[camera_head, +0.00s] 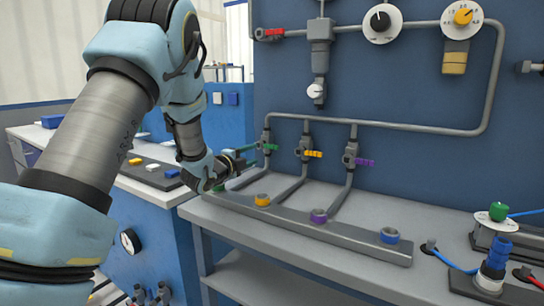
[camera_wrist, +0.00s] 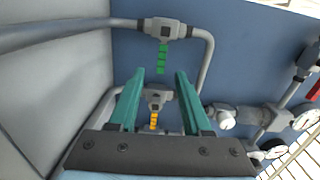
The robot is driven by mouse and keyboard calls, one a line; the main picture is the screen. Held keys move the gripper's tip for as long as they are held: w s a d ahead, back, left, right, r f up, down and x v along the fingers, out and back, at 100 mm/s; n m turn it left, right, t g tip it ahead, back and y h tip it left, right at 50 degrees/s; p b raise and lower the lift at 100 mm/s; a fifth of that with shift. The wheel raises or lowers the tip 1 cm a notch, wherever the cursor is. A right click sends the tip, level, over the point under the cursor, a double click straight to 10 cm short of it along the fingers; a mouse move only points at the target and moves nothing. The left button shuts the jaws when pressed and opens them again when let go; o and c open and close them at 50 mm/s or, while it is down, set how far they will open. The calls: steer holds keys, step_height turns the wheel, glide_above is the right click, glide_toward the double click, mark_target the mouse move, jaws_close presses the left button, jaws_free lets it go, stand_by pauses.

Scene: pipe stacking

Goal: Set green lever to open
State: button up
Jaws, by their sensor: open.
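The green lever (camera_head: 268,147) is on the leftmost of three grey valves on the pipework, and its handle lies about level, pointing right. In the wrist view the green lever (camera_wrist: 162,57) extends from its valve body (camera_wrist: 162,28) toward the gap between my fingertips. My gripper (camera_head: 246,156) is just left of the green lever, its teal fingers pointing toward it. In the wrist view my gripper (camera_wrist: 160,74) is open and empty, with the lever's end near the line between the tips. Contact is not visible.
The yellow lever (camera_head: 313,154) and purple lever (camera_head: 364,162) are on valves to the right. In the wrist view the yellow lever (camera_wrist: 154,121) shows between my fingers. Pipes run close around the valves. A grey rail (camera_head: 290,229) with coloured rings lies on the bench below.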

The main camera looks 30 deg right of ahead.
mark_target(271, 148)
steer(key=shift+m+h, duration=0.3)
steer(key=x, duration=0.3)
steer(key=p+x, duration=0.1)
steer(key=x, duration=0.3)
steer(key=s+p+x, duration=0.1)
steer(key=x, duration=0.3)
steer(key=shift+w+d+f, duration=0.1)
steer(key=shift+d, duration=0.25)
steer(key=shift+c, duration=0.3)
jaws_close()
